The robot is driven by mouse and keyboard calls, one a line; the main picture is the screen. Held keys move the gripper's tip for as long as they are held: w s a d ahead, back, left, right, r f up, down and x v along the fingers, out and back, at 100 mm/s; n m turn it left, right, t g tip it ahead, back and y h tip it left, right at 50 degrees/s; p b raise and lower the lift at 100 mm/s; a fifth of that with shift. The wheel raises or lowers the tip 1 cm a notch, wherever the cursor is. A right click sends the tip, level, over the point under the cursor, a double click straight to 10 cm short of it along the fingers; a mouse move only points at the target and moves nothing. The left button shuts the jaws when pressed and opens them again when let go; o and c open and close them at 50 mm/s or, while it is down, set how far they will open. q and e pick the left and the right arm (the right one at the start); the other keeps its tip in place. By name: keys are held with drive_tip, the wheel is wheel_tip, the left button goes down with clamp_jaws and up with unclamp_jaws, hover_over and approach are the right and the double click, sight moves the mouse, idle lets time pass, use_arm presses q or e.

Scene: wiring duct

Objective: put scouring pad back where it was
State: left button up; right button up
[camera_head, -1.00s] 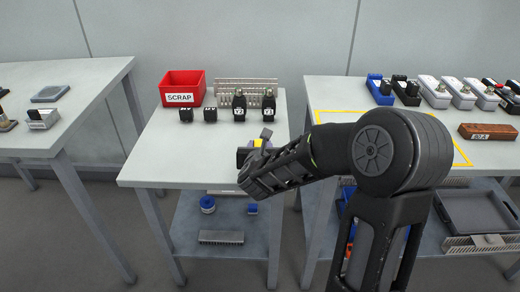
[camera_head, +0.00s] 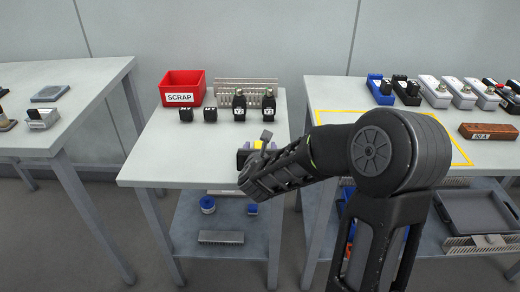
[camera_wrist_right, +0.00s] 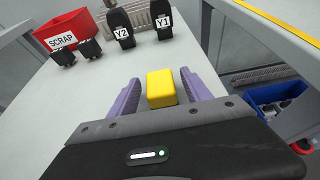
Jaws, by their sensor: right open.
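A small yellow block (camera_wrist_right: 162,88), which seems to be the scouring pad, sits on the middle table near its right edge. In the head view only a bit of the yellow block (camera_head: 258,145) shows past my right arm. My right gripper (camera_wrist_right: 153,92) is open, with its purple fingers on either side of the block. A gap shows at the left finger; the right finger is very close, and I cannot tell if it touches. My left gripper is not in view.
On the middle table (camera_head: 150,165) stand a red SCRAP bin (camera_head: 182,88), two small black blocks, two black parts labelled Y2 (camera_wrist_right: 121,30) and Y1 (camera_wrist_right: 162,22), and a grey slotted duct (camera_head: 246,90). The table's front left is clear. A yellow-taped table (camera_head: 330,95) is at right.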

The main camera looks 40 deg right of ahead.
drive_tip(key=shift+r, duration=0.15)
drive_tip(key=v, duration=0.8)
drive_tip(key=shift+s+a+r+p, duration=0.25)
drive_tip(key=shift+p, duration=0.15)
drive_tip(key=shift+f+b+v, duration=0.2)
drive_tip(key=shift+b+v, duration=0.5)
drive_tip(key=shift+v, duration=0.35)
drive_tip(key=shift+s+a+r, duration=0.3)
drive_tip(key=shift+s, duration=0.2)
